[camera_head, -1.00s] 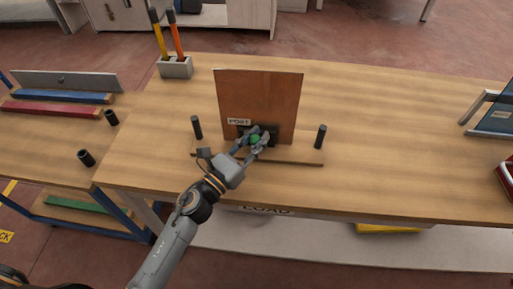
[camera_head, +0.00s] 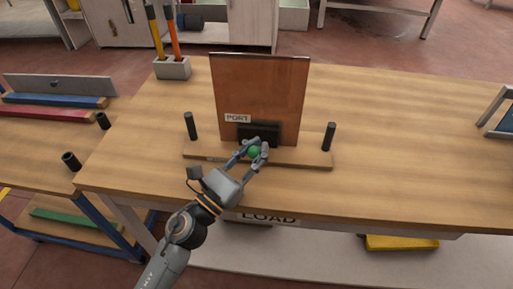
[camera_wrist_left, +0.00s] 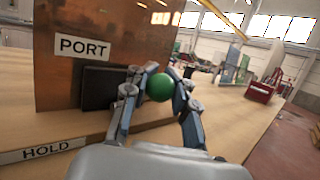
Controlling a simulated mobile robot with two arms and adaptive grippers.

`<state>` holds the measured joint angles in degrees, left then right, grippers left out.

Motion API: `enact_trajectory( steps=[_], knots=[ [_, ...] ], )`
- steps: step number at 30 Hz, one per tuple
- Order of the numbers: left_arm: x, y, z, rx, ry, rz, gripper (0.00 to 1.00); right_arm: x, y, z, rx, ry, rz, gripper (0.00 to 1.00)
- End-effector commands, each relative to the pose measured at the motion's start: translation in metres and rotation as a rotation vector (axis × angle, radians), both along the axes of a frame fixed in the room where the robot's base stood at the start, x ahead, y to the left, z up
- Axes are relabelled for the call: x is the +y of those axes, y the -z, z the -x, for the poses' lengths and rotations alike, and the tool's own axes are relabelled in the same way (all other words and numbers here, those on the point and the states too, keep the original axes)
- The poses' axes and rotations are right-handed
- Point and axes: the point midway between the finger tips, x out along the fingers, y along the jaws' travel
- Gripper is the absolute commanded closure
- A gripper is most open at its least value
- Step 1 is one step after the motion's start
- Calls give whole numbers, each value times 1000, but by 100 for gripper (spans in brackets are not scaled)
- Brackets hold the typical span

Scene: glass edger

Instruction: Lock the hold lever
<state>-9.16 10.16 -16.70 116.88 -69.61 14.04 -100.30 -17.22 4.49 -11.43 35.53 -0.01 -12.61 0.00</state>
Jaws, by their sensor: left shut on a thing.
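The hold lever's green ball knob (camera_head: 253,152) is between the fingertips of my left gripper (camera_head: 255,150), which is shut on it. The green knob (camera_wrist_left: 160,87) shows large in the left wrist view, with a finger on each side. The lever's shaft is hidden. Behind it a dark block (camera_head: 259,133) stands against the foot of an upright copper-brown panel (camera_head: 262,85) with a PORT label (camera_head: 237,118). The panel stands on a wooden base (camera_head: 310,157), whose front edge bears a HOLD label (camera_wrist_left: 53,149). My right gripper is not in view.
Dark upright posts stand at the base's left (camera_head: 191,126) and right (camera_head: 328,137). A grey holder (camera_head: 172,68) with yellow and orange handles is at the back left. A blue-framed side table (camera_head: 40,140) stands left. The bench (camera_head: 400,130) is clear right of the base.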

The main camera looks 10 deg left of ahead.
Motion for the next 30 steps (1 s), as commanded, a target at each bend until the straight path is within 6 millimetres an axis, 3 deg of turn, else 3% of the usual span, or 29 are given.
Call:
enact_trajectory(
  steps=[1, 13, 14, 18, 30],
  knots=[
    [1, 7, 1, 12, -2, -5, 100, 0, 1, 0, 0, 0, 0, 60],
    [1, 6, 0, 11, -4, -5, 100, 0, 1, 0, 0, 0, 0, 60],
    [1, 6, 0, 10, -4, -4, 75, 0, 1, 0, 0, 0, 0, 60],
    [1, 5, 0, 8, -3, -4, 50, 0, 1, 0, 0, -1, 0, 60],
    [4, 5, 5, 6, -2, 0, 50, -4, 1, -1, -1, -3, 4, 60]
  ],
)
